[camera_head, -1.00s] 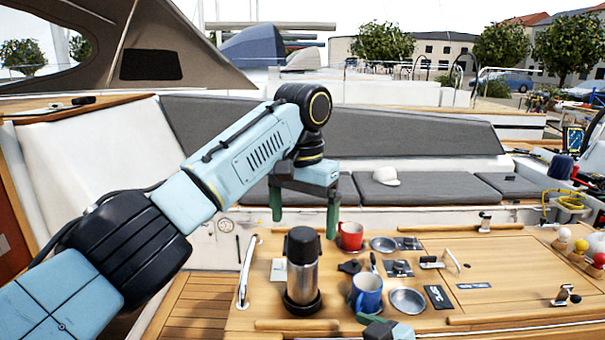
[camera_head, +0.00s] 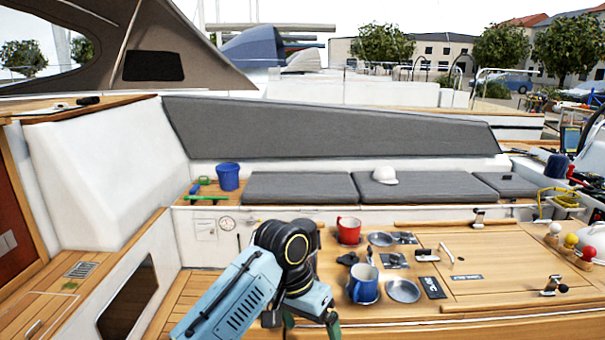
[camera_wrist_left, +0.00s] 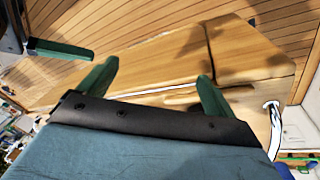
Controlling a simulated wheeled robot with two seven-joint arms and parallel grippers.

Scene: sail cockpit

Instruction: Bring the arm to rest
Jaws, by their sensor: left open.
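My left arm folds low at the bottom middle of the head view. Its gripper (camera_head: 310,322) hangs near the table's front edge, left of and below the blue mug. In the left wrist view its two green fingers (camera_wrist_left: 156,84) stand apart with nothing between them. Wooden table edge and floor lie beyond them. One more green finger (camera_wrist_left: 60,50) on a dark mount shows at the upper left of that view. It looks like part of my right gripper, whose opening cannot be seen.
A red mug (camera_head: 349,231), a blue mug (camera_head: 364,284) and metal bowls (camera_head: 403,290) stand on the wooden table (camera_head: 480,248), right of my arm. My arm largely covers the flask's place. A blue bucket (camera_head: 228,177) stands behind. The floor at left is clear.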

